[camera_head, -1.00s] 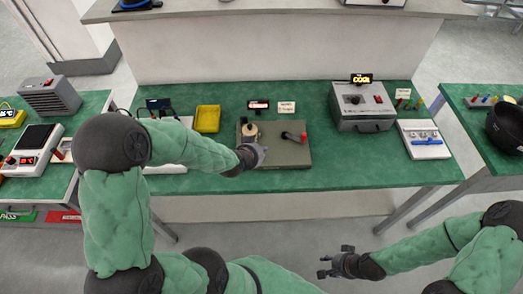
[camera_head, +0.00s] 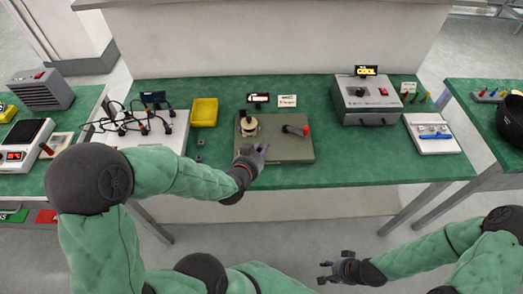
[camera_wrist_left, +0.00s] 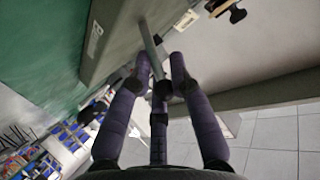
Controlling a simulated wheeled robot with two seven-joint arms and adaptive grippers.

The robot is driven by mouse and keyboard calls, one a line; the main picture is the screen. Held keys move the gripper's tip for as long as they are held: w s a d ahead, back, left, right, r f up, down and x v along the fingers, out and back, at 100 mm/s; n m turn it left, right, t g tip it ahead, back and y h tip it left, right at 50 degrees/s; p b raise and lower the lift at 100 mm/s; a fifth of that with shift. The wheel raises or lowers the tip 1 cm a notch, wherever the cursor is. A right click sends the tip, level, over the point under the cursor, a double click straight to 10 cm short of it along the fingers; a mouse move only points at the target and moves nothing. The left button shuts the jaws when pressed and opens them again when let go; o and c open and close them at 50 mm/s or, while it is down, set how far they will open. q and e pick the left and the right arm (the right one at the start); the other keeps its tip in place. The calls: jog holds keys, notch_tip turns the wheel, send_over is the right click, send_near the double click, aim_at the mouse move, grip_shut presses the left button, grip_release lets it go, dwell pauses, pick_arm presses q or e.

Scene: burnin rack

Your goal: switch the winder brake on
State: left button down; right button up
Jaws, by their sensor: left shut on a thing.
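The winder is a flat olive-grey base (camera_head: 278,150) on the green bench. It carries a tan spool (camera_head: 249,127) with a black top at left and a dark lever with a red knob (camera_head: 306,130) at right. My left gripper (camera_head: 258,153) is at the base's front edge, left of centre. In the left wrist view its fingers (camera_wrist_left: 163,78) are shut on a slim grey bar (camera_wrist_left: 149,42) beside a grey slab. The head view hides this bar, and I cannot tell if it is the brake's lever. My right gripper (camera_head: 326,272) is open and empty, in front of the bench.
A grey box (camera_head: 375,102) with a yellow display and a white board with a blue part (camera_head: 433,134) stand to the right. Small labels stand behind the winder.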

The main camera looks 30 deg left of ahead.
pick_arm(q)
jog(key=shift+s+a+f, duration=0.1)
jog(key=shift+s+f, duration=0.1)
jog(key=shift+f, duration=0.1)
jog(key=c, duration=1.4)
grip_release()
jog(key=shift+c, duration=0.2)
jog(key=shift+o, duration=1.2)
jog(key=shift+a, duration=0.25)
jog(key=shift+r, duration=0.1)
jog(key=shift+d, duration=0.1)
jog(key=shift+r, duration=0.15)
jog(key=shift+s+r, duration=0.1)
jog(key=shift+s, duration=0.1)
jog(key=v, duration=1.1)
jog(key=shift+s, duration=0.2)
